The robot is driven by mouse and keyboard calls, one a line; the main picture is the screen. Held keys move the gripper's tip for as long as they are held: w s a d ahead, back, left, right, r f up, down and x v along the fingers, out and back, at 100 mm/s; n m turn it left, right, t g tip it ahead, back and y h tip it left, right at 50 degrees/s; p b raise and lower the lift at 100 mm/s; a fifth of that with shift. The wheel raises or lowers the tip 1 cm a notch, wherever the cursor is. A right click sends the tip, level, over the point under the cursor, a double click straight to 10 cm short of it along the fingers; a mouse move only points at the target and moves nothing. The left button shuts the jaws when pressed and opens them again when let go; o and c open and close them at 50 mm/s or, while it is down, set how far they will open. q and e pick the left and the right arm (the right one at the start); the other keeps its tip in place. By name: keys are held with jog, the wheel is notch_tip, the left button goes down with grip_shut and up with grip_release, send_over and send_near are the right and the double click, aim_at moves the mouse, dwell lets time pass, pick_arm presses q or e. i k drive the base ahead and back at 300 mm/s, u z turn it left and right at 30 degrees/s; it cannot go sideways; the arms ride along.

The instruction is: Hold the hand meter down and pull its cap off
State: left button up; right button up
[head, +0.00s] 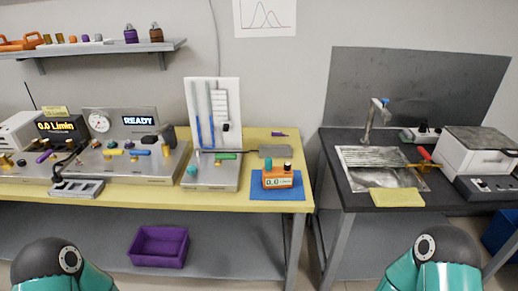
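The hand meter (277,184) is a small orange box with a lit display reading about 0.0. It sits upright on a blue mat (292,194) at the right front of the yellow bench. A teal piece (268,164) stands on its top left and a smaller dark piece (287,166) on its top right. I cannot tell which of these is the cap. Only teal and dark rounded parts of my two arms show at the bottom left and bottom right, well apart from the meter. Neither gripper is in view.
Behind the mat lie a grey plate (273,151) and a small purple item (279,134). A panel with blue tubes (213,115) stands left of the meter. A gap separates the yellow bench (247,206) from the dark sink bench (350,205). A purple bin (158,248) sits below.

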aim_at(268, 161)
jog(key=z, duration=0.1)
jog(key=i, duration=1)
jog(key=u, duration=0.1)
